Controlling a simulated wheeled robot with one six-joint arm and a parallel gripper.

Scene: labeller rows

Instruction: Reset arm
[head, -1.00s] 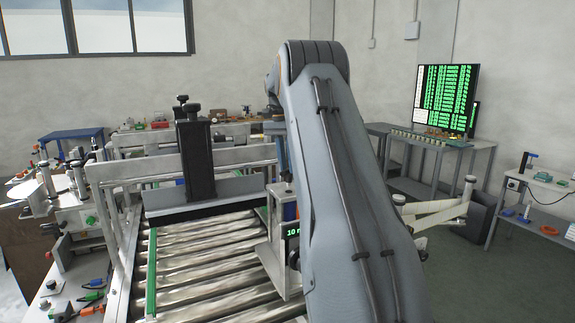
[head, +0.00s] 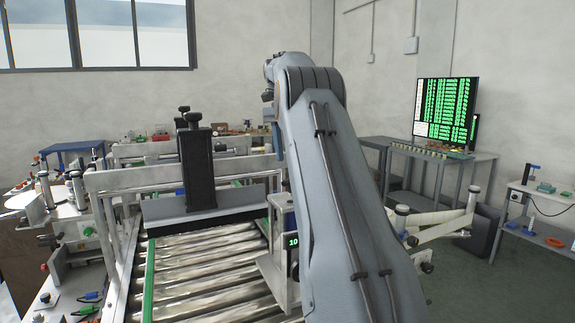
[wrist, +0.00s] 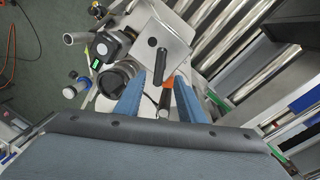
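In the head view my arm (head: 340,190) rises through the middle and bends at its upper joint. My gripper is hidden behind the arm there. In the wrist view my gripper (wrist: 160,80) shows as two blue fingers standing apart. A black and orange handle-like piece (wrist: 166,98) shows between the fingers, apparently beyond them and not clamped. Below the fingers lies a labeller with a pale metal plate and black slot (wrist: 160,62) and a dark round roller (wrist: 114,82).
A roller conveyor (head: 205,275) with green edge strips runs below, left of my arm. A black column (head: 197,165) stands over it. A cluttered bench (head: 75,235) is at left. A bench with a monitor (head: 446,110) is at right, with open floor before it.

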